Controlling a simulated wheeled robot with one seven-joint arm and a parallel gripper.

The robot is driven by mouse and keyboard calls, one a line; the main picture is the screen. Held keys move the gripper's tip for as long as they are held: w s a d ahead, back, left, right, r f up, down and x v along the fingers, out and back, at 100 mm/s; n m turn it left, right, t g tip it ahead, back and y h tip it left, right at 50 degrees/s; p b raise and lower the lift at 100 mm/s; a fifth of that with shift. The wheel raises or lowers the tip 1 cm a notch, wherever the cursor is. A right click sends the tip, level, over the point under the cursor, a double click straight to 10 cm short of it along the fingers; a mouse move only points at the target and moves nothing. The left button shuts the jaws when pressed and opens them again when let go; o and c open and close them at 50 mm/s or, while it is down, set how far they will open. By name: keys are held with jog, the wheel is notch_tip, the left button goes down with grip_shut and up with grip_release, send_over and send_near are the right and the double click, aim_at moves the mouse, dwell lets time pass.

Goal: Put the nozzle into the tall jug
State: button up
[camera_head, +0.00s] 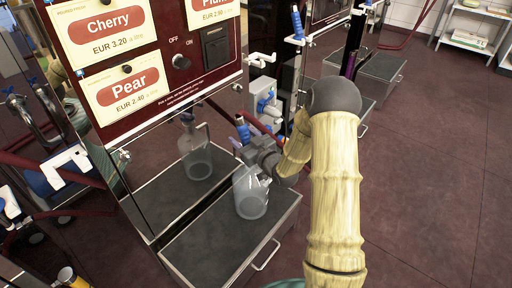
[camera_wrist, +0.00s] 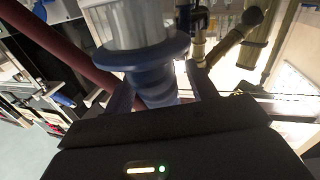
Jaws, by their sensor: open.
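The tall clear jug (camera_head: 251,201) stands on a grey metal shelf (camera_head: 215,250). My gripper (camera_head: 250,152) is just above the jug and covers part of its top. A nozzle with a blue upper part (camera_head: 242,130) is at my gripper. In the wrist view the nozzle's blue collar and grey-white body (camera_wrist: 145,50) stand between the two fingers of my gripper (camera_wrist: 160,92), which are open around it. The nozzle's tip is hidden, so I cannot tell whether it is inside the jug's mouth.
A mirror-like panel behind the shelf shows a reflection of the jug (camera_head: 196,158). Above it is the red dispenser panel (camera_head: 150,60) with Cherry and Pear signs. A dark red hose (camera_head: 222,112) runs behind my gripper. Open floor (camera_head: 430,170) lies to the right.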

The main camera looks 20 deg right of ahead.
jog(key=p+v, duration=0.2)
jog(key=v, duration=1.5)
jog(key=shift+a, duration=0.1)
jog(key=s+a+r+m+g+h, duration=0.2)
jog(key=s+a+m+g+h, duration=0.1)
jog(key=s+g, duration=0.4)
jog(key=s+a+r+m+g+h, duration=0.2)
jog(key=s+a+g+h, duration=0.15)
jog(key=s+g, duration=0.35)
jog(key=w+p+v, duration=0.2)
jog(key=p+v, duration=1)
jog(key=w+r+p+v, duration=0.1)
jog(key=w+p+v, duration=0.2)
jog(key=p+v, duration=0.9)
jog(key=w+a+r+p+v, duration=0.1)
jog(key=w+p+v, duration=0.2)
jog(key=p+v, duration=0.9)
jog(key=shift+d+p, duration=0.2)
jog(key=shift+p, duration=0.5)
